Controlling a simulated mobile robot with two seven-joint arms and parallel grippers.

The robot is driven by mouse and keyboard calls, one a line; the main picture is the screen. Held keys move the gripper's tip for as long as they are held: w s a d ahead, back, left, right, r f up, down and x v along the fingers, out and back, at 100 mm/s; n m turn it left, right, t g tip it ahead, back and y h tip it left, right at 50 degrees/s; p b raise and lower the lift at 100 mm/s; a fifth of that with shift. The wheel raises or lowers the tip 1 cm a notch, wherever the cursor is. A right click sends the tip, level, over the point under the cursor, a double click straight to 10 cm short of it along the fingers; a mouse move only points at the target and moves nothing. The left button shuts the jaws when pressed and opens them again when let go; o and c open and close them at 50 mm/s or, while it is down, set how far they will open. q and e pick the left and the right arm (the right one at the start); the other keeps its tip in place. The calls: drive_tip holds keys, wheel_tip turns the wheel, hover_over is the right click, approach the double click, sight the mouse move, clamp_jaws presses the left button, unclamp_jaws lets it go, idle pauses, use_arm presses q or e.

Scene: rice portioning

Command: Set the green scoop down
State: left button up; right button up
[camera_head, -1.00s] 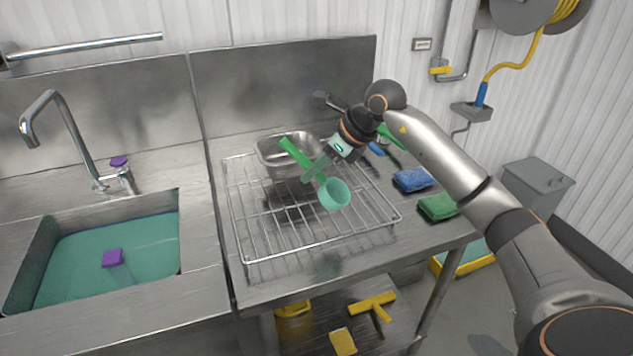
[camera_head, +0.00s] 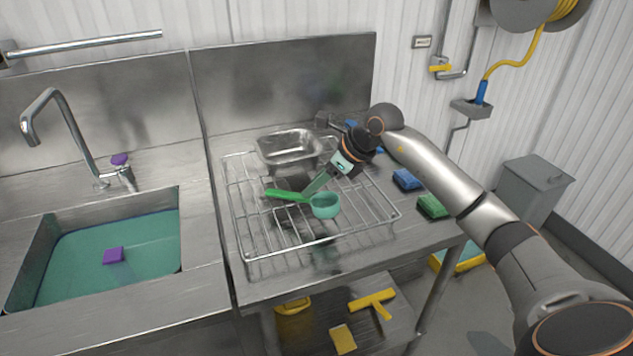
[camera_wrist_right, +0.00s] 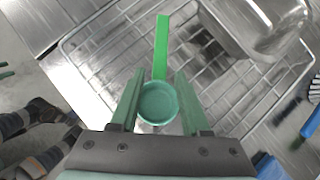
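The green scoop, with a bright green handle (camera_head: 285,194) and a teal cup (camera_head: 325,206), lies roughly level on the wire rack (camera_head: 362,236). My right gripper (camera_head: 312,188) is at the scoop, close to where handle and cup meet. In the right wrist view its fingers (camera_wrist_right: 160,73) are spread, with a gap on both sides of the handle (camera_wrist_right: 162,45). The cup (camera_wrist_right: 158,102) shows between the fingers, its opening toward the camera. Whether a finger still touches the cup is not clear. My left gripper is not in view.
A steel pan (camera_head: 288,150) stands at the back of the rack. Blue (camera_head: 406,180) and green (camera_head: 432,207) sponges lie right of the rack. A sink (camera_head: 100,262) holding greenish water is at left. The front right part of the rack is free.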

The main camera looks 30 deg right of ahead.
drive_tip(key=shift+o, duration=0.5)
drive_tip(key=shift+r, duration=0.1)
drive_tip(key=shift+r, duration=0.25)
drive_tip(key=v, duration=1.1)
drive_tip(key=shift+s+r+b, duration=0.25)
drive_tip(key=shift+s+b, duration=0.05)
drive_tip(key=shift+b, duration=0.15)
drive_tip(key=shift+d, duration=0.1)
